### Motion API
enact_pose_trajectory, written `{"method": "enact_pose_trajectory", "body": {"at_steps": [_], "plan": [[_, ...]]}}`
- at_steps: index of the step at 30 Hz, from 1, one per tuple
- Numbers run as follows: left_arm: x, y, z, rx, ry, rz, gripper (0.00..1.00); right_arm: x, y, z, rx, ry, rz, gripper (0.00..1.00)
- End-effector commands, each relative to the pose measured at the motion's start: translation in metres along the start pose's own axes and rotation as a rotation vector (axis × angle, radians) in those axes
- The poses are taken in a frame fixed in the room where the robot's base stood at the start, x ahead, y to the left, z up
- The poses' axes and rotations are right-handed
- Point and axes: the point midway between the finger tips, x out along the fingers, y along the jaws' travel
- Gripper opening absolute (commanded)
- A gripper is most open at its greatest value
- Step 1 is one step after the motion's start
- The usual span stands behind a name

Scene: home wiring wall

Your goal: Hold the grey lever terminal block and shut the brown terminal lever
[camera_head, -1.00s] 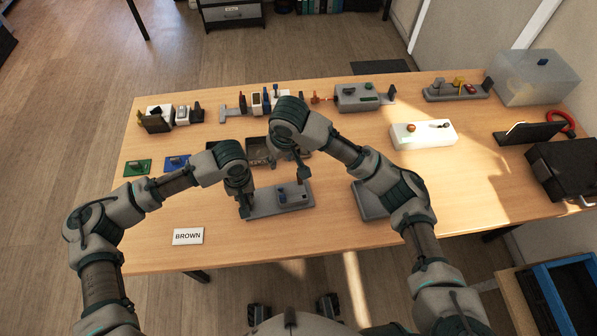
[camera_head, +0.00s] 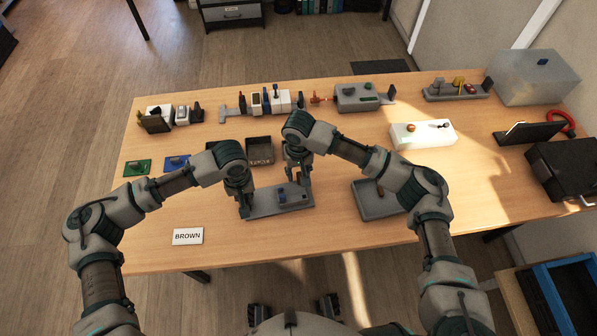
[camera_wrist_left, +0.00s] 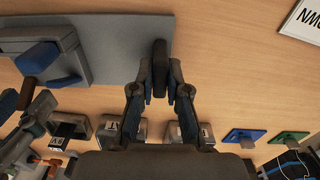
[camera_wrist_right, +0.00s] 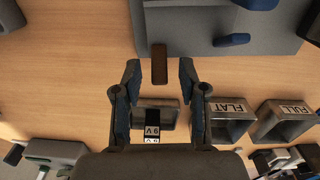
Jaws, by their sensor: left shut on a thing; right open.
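The grey lever terminal block (camera_head: 278,210) lies near the table's front edge with blue parts on top. It also shows in the left wrist view (camera_wrist_left: 110,40). My left gripper (camera_head: 243,208) is shut on a dark upright grip (camera_wrist_left: 160,62) at the block's left end. My right gripper (camera_head: 298,182) is open at the block's right rear. In the right wrist view the brown lever (camera_wrist_right: 159,64) lies between its open fingertips, with a gap on each side. The brown lever also shows in the left wrist view (camera_wrist_left: 26,92). Its joint with the block is not clear.
A BROWN card (camera_head: 188,236) lies at the front left. Open bins (camera_head: 260,150) stand behind the block, and a grey tray (camera_head: 372,205) lies to its right. Several devices line the back, including a white box (camera_head: 423,134). The table's left front is mostly clear.

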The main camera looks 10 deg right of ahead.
Motion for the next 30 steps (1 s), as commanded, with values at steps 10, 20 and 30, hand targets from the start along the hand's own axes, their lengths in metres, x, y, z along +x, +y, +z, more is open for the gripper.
{"method": "enact_pose_trajectory", "body": {"at_steps": [10,20,30], "plan": [[0.0001,0.0002,0.0001,0.000,0.000,0.000,0.00,0.0054,0.0001,0.0000,0.000,0.000,0.000,0.42],[0.0000,0.0002,0.0001,0.000,0.000,0.001,0.00,0.0051,-0.0001,0.0000,-0.001,0.001,0.000,0.00],[-0.0001,0.0004,0.0001,0.001,0.000,0.001,0.00,0.0052,0.0001,0.0034,-0.003,0.071,0.001,0.00]]}}
